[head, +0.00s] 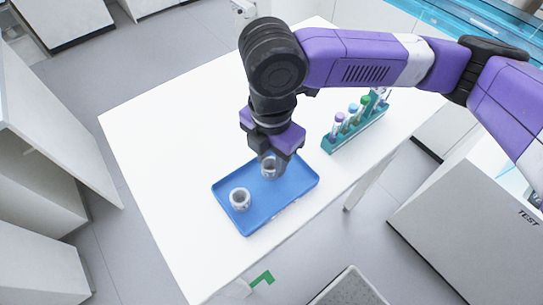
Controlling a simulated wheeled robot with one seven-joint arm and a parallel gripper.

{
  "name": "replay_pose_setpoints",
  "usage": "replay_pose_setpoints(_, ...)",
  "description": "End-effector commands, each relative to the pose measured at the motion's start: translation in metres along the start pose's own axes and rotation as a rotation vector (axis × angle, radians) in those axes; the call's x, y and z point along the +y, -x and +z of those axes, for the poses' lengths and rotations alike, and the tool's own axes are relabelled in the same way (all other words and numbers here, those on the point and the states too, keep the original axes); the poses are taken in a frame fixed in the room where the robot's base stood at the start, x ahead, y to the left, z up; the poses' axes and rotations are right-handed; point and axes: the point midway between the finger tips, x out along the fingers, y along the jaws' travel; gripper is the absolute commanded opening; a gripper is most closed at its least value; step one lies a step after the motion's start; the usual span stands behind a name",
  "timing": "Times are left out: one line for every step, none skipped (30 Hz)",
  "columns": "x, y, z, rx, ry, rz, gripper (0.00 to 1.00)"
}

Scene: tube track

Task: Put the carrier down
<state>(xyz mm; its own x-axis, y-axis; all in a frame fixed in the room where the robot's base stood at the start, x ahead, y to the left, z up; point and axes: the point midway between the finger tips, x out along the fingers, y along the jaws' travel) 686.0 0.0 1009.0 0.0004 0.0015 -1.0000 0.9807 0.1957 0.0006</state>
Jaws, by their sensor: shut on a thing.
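My gripper (275,157) points down over the blue tray (249,221) on the white table. It is shut on a small grey, round, cup-like carrier (269,169), partly hidden by the fingers. The held carrier is over the far right part of the tray. I cannot tell whether its base touches the tray floor. A second grey cup-like carrier (240,200) stands upright in the left part of the tray, apart from the held one.
A teal rack (353,131) with several capped tubes stands right of the tray, near the table's right edge. The white table (165,150) is bare to the left. White cabinets (45,150) stand at the left, and a box marked TEST (470,225) at the right.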

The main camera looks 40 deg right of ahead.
Motion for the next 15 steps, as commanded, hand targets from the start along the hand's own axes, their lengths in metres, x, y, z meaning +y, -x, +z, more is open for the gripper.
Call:
replay_pose_setpoints(0.0,0.0003,0.0,0.0,0.0,0.0,0.12)
replay_pose_setpoints(0.0,0.0003,0.0,0.0,0.0,0.0,0.12)
replay_pose_setpoints(-0.0001,-0.0002,0.0,0.0,0.0,0.0,0.12)
replay_pose_setpoints(-0.0001,-0.001,0.0,0.0,0.0,0.0,0.12)
replay_pose_setpoints(-0.0001,-0.002,0.0,0.0,0.0,0.0,0.12)
replay_pose_setpoints(-0.0001,-0.0034,0.0,0.0,0.0,0.0,0.12)
replay_pose_setpoints(-0.0001,-0.0043,0.0,0.0,0.0,0.0,0.12)
replay_pose_setpoints(-0.0001,-0.0042,0.0,0.0,0.0,0.0,0.37)
replay_pose_setpoints(-0.0001,-0.0033,0.0001,0.0,0.0,0.0,0.45)
replay_pose_setpoints(-0.0001,-0.0033,0.0001,0.0,0.0,0.0,0.51)
replay_pose_setpoints(-0.0001,-0.0033,0.0001,0.0,0.0,0.0,0.57)
replay_pose_setpoints(-0.0001,-0.0032,0.0001,0.0,0.0,0.0,0.57)
replay_pose_setpoints(-0.0001,-0.0032,0.0001,0.0,0.0,0.0,0.57)
replay_pose_setpoints(-0.0001,-0.0032,0.0001,0.0,0.0,0.0,0.57)
replay_pose_setpoints(-0.0001,-0.0031,0.0001,0.0,0.0,0.0,0.57)
